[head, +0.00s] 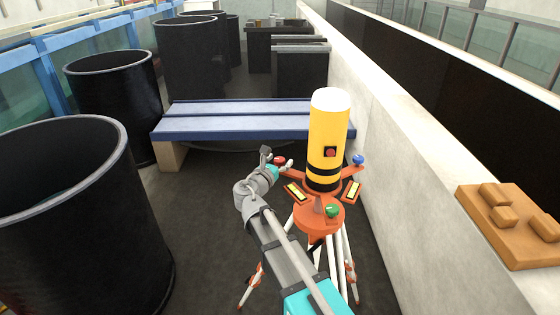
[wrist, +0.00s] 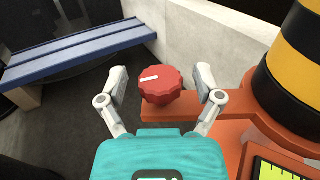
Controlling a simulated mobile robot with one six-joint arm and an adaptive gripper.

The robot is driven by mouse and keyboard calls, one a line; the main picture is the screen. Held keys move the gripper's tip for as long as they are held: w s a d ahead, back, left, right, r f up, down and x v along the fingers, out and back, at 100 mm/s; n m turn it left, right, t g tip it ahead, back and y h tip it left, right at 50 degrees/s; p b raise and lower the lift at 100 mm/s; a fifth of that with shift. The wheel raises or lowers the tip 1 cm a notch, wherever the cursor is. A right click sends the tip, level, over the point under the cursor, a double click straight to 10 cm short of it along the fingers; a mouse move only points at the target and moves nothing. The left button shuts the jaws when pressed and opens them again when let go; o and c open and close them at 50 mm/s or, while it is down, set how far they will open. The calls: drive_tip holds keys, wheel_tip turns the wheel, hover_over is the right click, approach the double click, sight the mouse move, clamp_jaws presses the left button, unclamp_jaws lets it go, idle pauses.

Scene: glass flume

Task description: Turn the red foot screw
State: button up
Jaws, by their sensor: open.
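The red foot screw (wrist: 161,85) is a ribbed knob with a white mark on top, at the end of an orange arm of the tripod base (wrist: 236,130). It shows small in the head view (head: 280,160). My gripper (wrist: 160,82) is open, with one finger on each side of the red knob and a visible gap on both sides. In the head view my gripper (head: 276,158) is at the left of the instrument, beside the red knob. The yellow instrument (head: 328,130) with black bands and a white top stands upright on the base.
A blue foot screw (head: 358,159) and a green foot screw (head: 332,211) sit on the other arms. Yellow levels (head: 295,192) lie between them. A blue bench (head: 235,122) stands behind, black tubs (head: 60,215) at left, and a pale wall (head: 400,150) at right.

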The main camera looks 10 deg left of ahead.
drive_tip(key=shift+c, duration=0.3)
drive_tip(key=c, duration=1.1)
drive_tip(key=shift+m+h, duration=0.5)
drive_tip(key=shift+h, duration=0.2)
drive_tip(key=shift+w+a+m+g+h, duration=0.15)
drive_tip(key=shift+m+g+h, duration=0.6)
drive_tip(key=shift+h, duration=0.45)
drive_tip(key=m+g+h, duration=0.3)
drive_tip(key=m+h, duration=0.1)
drive_tip(key=h, duration=0.1)
drive_tip(key=shift+g, duration=0.35)
drive_tip(key=m+g+h, duration=0.2)
drive_tip(key=m+g, duration=0.1)
drive_tip(key=shift+g+h, duration=0.3)
drive_tip(key=shift+g, duration=0.1)
drive_tip(key=shift+m+g+h, duration=0.5)
drive_tip(key=shift+m+g, duration=0.25)
drive_tip(key=shift+g, duration=0.25)
